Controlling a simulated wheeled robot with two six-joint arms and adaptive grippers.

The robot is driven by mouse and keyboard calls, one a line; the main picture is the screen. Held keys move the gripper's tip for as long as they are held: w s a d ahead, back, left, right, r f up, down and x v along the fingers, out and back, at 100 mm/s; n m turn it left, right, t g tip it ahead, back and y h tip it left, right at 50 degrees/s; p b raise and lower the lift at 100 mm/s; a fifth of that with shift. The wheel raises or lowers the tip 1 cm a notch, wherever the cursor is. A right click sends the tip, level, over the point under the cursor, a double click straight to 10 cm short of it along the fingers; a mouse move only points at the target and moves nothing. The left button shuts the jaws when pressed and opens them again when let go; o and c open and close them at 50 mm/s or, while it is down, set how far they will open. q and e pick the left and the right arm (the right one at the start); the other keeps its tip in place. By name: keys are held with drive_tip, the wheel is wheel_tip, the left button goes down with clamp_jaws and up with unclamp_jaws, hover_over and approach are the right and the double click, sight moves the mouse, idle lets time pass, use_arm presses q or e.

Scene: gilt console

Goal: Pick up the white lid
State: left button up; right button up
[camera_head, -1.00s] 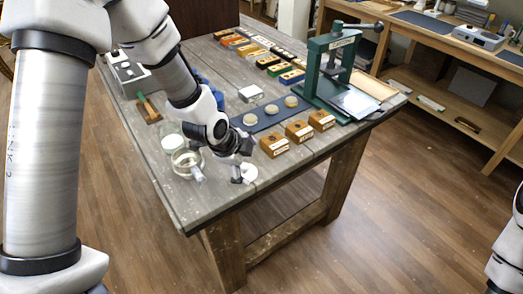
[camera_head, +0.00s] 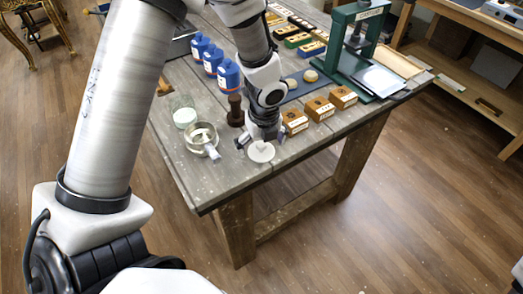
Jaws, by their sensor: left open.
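The white lid (camera_head: 261,153) is a small round disc with a knob, lying on the grey wooden table (camera_head: 205,181) near its front edge. My left gripper (camera_head: 261,141) is open just above and behind the lid, its fingers spread to either side. The fingers partly cover the lid's far side; I cannot tell whether they touch it. My right gripper is out of the picture.
Left of the lid are a glass dish (camera_head: 197,132) and a jar with white contents (camera_head: 184,113). A dark turned piece (camera_head: 235,111) and blue bottles (camera_head: 228,75) stand behind.

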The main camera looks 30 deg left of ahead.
use_arm(q)
drive_tip(key=c, duration=1.3)
drive_tip(key=shift+s+d, duration=0.1)
drive_tip(key=shift+s, duration=0.1)
drive_tip(key=c, duration=0.5)
